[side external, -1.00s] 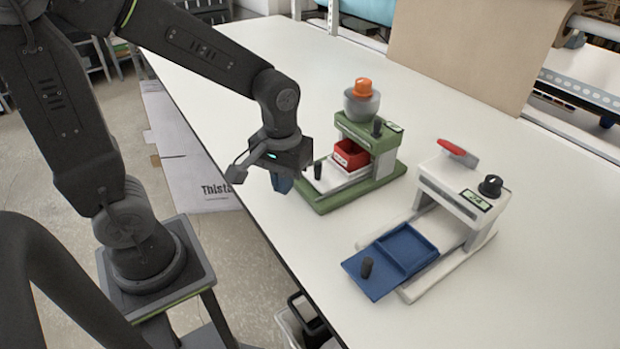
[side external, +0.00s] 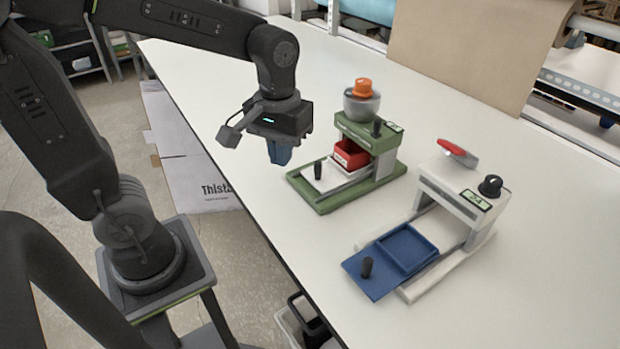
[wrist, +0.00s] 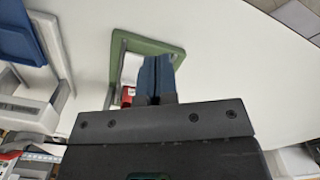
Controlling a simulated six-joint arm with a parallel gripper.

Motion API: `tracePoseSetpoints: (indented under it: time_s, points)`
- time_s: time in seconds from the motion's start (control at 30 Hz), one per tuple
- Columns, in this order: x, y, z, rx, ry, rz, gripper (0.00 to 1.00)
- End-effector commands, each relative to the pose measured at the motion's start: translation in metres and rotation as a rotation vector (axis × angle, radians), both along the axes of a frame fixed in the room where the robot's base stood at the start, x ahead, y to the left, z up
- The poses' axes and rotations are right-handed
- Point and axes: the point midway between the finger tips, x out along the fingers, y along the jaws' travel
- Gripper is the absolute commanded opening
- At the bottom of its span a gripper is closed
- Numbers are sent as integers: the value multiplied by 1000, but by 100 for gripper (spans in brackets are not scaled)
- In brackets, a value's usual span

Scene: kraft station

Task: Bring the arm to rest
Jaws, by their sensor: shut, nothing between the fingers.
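My gripper (side external: 280,158) is shut and empty, with its blue fingers pointing down above the white table (side external: 560,260). It hangs to the left of the green station (side external: 330,203) in the side view. The shut fingers also show in the wrist view (wrist: 157,72), in front of part of the green station (wrist: 168,48).
The green station holds a red box (side external: 350,154) and carries a grey bowl (side external: 361,106) with an orange top (side external: 362,87). A white station (side external: 450,185) with a blue tray (side external: 371,283) stands to the right. A red-handled item (side external: 452,147) sits on the white station.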

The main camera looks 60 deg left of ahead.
Motion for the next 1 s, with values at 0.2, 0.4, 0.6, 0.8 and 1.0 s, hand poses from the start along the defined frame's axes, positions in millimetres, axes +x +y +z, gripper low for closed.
tracePoseSetpoints:
  time_s: [0.2, 0.4, 0.6, 0.8, 1.0]
  points:
    - [0, 0, 0, 0, -4, -3, 0]
    - [-16, -1, 16, 9, -128, -127, 0]
    - [-43, -3, 34, 62, -339, -352, 0]
    - [-58, -4, 41, 118, -463, -490, 0]
    - [-61, -5, 38, 127, -473, -432, 0]
